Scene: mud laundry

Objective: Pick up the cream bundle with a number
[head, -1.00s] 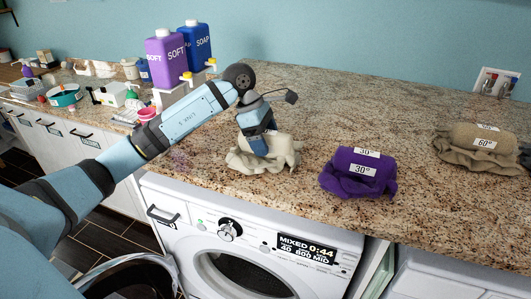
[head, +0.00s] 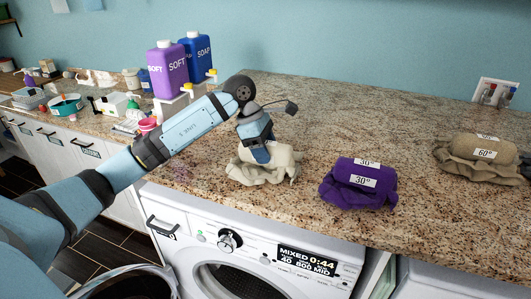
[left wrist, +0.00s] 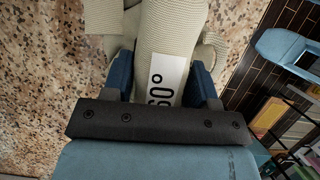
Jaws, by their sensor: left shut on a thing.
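The cream bundle (head: 265,167) sits on the granite counter at the end of my left arm. In the left wrist view the cream bundle (left wrist: 157,42) shows a white label reading 60°, partly cut off by the gripper body. My left gripper (head: 258,150) is shut on the bundle from above, with a blue finger on each side of the roll. The bundle's lower folds appear to rest on the counter. My right gripper (head: 527,166) shows only as a dark piece at the right edge, beside the tan bundle, and its fingers cannot be made out.
A purple bundle (head: 359,184) marked 30° lies to the right. A tan bundle (head: 480,158) marked 60° lies at the far right. Purple SOFT (head: 167,71) and blue SOAP (head: 197,62) bottles stand behind my arm. A washing machine (head: 255,250) is below the counter.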

